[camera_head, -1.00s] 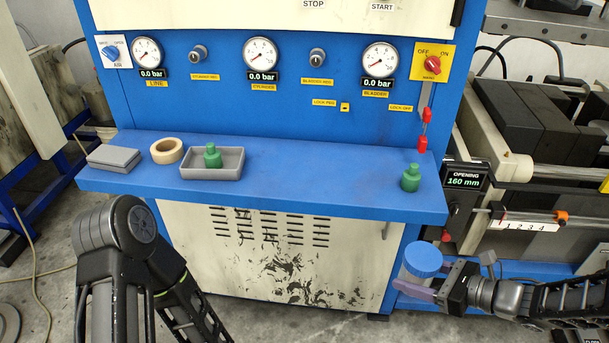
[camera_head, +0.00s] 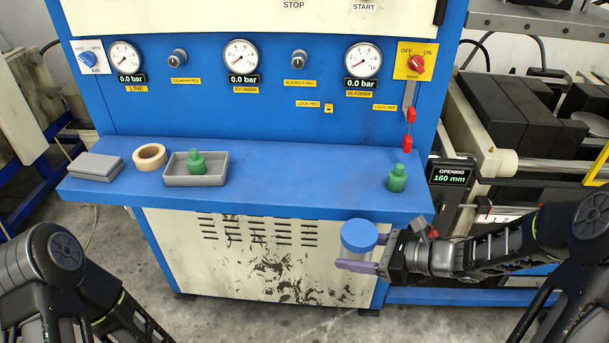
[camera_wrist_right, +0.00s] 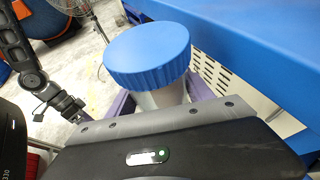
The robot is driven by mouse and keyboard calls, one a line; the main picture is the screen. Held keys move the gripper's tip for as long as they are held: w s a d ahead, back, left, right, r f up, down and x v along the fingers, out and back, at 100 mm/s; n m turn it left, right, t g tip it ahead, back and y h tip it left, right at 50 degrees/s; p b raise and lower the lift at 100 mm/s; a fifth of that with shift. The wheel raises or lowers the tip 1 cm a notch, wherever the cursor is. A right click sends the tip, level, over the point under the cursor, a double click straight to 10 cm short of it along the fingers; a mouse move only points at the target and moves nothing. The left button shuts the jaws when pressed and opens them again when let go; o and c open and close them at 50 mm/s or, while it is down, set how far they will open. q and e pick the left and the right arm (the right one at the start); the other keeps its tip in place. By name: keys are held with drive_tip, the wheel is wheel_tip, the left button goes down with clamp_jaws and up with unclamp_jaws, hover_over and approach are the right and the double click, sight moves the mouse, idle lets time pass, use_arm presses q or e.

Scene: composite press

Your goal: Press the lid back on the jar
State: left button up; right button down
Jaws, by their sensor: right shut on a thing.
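The jar (camera_head: 357,256) is pale and translucent, with a broad ribbed blue lid (camera_head: 359,235) on its mouth. My right gripper (camera_head: 360,257) is shut on the jar below the lid and holds it upright in the air, in front of the blue shelf. The wrist view shows the lid (camera_wrist_right: 147,52) large, above the jar body (camera_wrist_right: 160,95) between purple fingers. I cannot tell whether the lid is fully seated. My left arm is at the lower left of the head view, with its gripper out of frame. A dark arm end, apparently my left gripper (camera_wrist_right: 66,103), shows small in the wrist view.
The blue shelf (camera_head: 290,190) carries a grey block pair (camera_head: 95,167), a tape roll (camera_head: 149,157), a grey tray (camera_head: 221,170) with a green bottle (camera_head: 196,162), and another green bottle (camera_head: 397,179) at right. The shelf's middle is clear.

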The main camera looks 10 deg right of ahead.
drive_tip(key=shift+r+p, duration=0.35)
drive_tip(key=shift+r, duration=0.4)
use_arm(q)
drive_tip(key=shift+r, duration=0.45)
use_arm(e)
drive_tip(key=shift+a+f, duration=0.1)
drive_tip(key=shift+f, duration=0.1)
